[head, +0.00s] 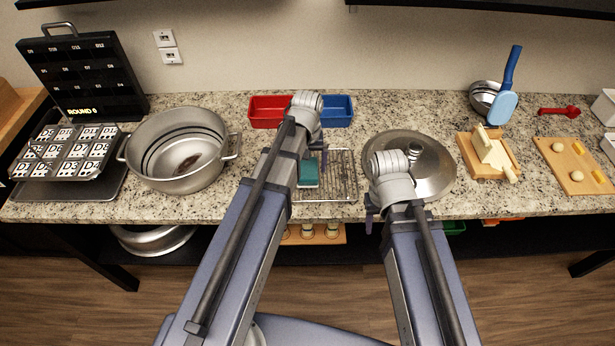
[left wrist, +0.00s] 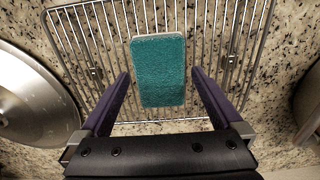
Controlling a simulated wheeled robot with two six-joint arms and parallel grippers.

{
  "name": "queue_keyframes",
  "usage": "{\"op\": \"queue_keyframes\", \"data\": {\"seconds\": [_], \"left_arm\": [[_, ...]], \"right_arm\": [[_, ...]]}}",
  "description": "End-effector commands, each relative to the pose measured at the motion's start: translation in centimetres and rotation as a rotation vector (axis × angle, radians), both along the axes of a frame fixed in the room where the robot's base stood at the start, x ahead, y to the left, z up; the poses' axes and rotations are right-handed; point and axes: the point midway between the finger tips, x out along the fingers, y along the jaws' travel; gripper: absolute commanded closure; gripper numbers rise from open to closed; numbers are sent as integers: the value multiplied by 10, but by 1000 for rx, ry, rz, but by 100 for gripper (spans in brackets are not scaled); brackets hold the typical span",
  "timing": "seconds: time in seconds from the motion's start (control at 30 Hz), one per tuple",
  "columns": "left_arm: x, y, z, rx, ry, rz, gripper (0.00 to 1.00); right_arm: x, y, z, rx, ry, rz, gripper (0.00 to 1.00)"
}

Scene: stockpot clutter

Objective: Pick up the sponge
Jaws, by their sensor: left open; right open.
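The sponge (head: 309,174) is a teal block with a pale underside edge, lying on a wire rack (head: 341,172) in the middle of the counter. In the left wrist view the sponge (left wrist: 159,72) lies between the two purple fingers of my left gripper (left wrist: 160,72), with a gap on each side. That gripper is open and above the rack; its exact height over the sponge is hard to judge. In the head view my left gripper (head: 318,150) is partly hidden by its own wrist. My right gripper (head: 371,212), mostly hidden behind its arm, is near the counter's front edge, empty.
A metal lid (head: 432,160) lies right of the rack; a large stockpot (head: 178,150) stands left. Red (head: 268,112) and blue (head: 338,110) bins sit behind. A wooden block with a cheese-like piece (head: 490,150) and a cutting board (head: 575,165) are further right.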

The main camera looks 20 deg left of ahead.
Motion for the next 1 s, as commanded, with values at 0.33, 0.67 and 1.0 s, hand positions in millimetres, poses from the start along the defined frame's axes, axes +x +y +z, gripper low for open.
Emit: {"op": "queue_keyframes", "data": {"seconds": [0.33,0.67,1.0], "left_arm": [[0,0,-15,0,0,0,0],[0,0,-15,0,0,0,31],[0,0,-16,0,0,0,70]], "right_arm": [[0,0,-15,0,0,0,50],[0,0,-15,0,0,0,50],[0,0,-15,0,0,0,50]]}}
